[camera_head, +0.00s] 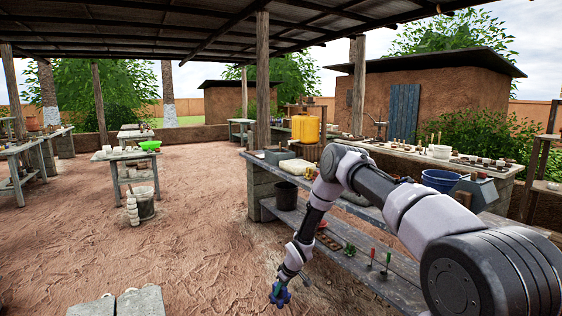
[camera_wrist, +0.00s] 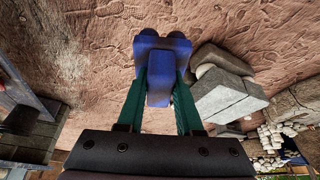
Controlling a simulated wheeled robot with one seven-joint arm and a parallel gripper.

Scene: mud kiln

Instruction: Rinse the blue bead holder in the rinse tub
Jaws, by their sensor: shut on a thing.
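My gripper (camera_head: 276,284) hangs low over the dirt floor, left of the long workbench. It is shut on a blue, lobed piece, the blue bead holder (camera_wrist: 160,48). In the wrist view the green fingers of my gripper (camera_wrist: 157,88) press it from both sides, and its wider end sticks out beyond the tips. In the head view it is small and partly hidden by the gripper. A blue tub (camera_head: 441,179) stands on the bench at the right, behind my arm; I cannot tell whether it is the rinse tub or what it holds.
A black bucket (camera_head: 286,195) stands on the lower shelf of the workbench (camera_head: 385,268). Pale stone blocks (camera_head: 138,302) lie at the bottom. The dirt floor between is open.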

